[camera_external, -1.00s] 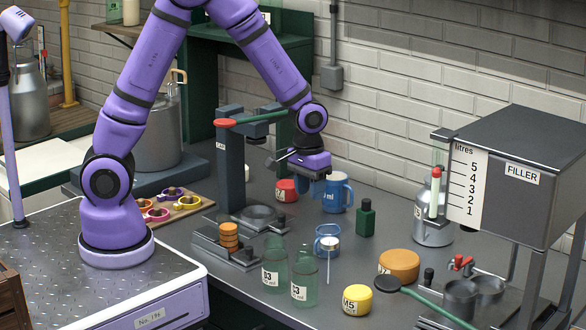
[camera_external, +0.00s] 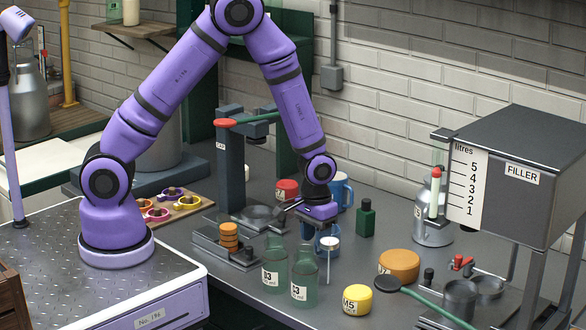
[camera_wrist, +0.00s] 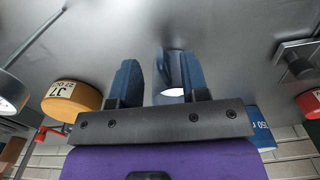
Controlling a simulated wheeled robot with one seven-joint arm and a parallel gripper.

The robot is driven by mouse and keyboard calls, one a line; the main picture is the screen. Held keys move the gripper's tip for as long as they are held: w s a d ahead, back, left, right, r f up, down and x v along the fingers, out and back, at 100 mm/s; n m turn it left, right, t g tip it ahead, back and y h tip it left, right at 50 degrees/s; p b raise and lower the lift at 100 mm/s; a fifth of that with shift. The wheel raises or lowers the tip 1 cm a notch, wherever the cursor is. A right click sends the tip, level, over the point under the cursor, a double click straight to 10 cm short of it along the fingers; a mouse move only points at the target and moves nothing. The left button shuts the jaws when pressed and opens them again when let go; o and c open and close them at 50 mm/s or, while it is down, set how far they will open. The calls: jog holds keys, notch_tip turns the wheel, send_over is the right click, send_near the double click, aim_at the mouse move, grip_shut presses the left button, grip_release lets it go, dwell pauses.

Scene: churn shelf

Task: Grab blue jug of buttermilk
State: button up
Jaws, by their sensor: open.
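A small blue jug (camera_external: 322,244) stands on the metal bench, partly behind a white round disc on a thin stem. In the wrist view its blue side and pale white inside (camera_wrist: 173,92) show between the fingers, partly hidden by the gripper body. A larger blue jug (camera_external: 343,188) with "ml" lettering stands behind; it shows at the lower right of the wrist view (camera_wrist: 262,128). No buttermilk label is readable on either. My gripper (camera_external: 319,226) is open, pointing down just above the small jug, with its blue fingers (camera_wrist: 160,60) either side; contact cannot be told.
Two green bottles (camera_external: 275,268) (camera_external: 304,280) stand in front, and the white disc (camera_external: 331,242) is close. A grey press (camera_external: 231,170) stands left, a red round (camera_external: 287,189) behind.

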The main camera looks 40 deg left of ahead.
jog(key=shift+f, duration=1.65)
grip_shut()
jog(key=shift+r, duration=0.2)
jog(key=shift+r, duration=4.75)
